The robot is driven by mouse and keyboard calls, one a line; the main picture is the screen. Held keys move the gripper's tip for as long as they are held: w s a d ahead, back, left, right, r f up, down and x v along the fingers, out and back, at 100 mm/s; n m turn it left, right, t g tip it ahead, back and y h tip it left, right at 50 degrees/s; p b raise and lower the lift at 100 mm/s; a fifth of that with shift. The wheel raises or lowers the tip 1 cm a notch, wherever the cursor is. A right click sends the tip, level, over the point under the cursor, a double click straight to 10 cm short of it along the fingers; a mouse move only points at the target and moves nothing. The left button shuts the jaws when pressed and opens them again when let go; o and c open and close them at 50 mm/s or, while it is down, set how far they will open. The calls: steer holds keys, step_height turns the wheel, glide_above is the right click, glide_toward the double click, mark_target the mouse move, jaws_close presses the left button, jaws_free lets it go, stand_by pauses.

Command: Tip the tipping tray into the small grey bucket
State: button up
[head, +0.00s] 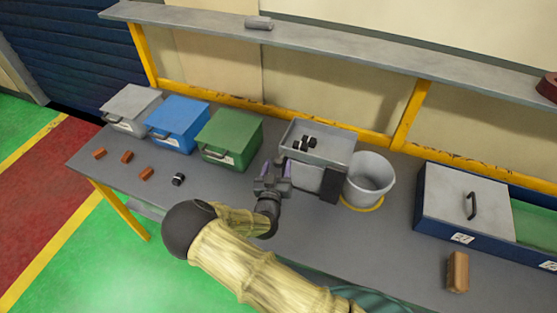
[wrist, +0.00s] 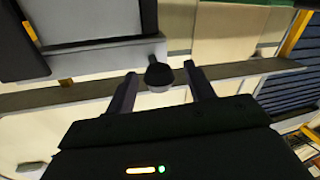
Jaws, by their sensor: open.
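The tipping tray (head: 326,158) is a light grey open box on a stand at the back of the bench, with several small black pieces (head: 304,144) in it. It looks level. The small grey bucket (head: 369,178) stands upright just right of the tray, on a yellow ring. My gripper (head: 275,172) is at the tray's left side, fingers pointing toward the back. In the wrist view a dark rounded knob (wrist: 159,75) on a grey bar lies between or just beyond the open fingertips (wrist: 161,71). Contact with it cannot be told.
Grey (head: 131,106), blue (head: 177,121) and green (head: 229,137) lidded bins stand left of the tray. Several brown blocks and a black piece (head: 178,180) lie before them. A blue case (head: 465,206) and brown block (head: 457,272) are at right. A shelf (head: 330,46) runs above.

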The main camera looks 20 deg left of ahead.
steer(key=shift+w, duration=0.8)
jaws_close()
steer(key=shift+a+r, duration=0.1)
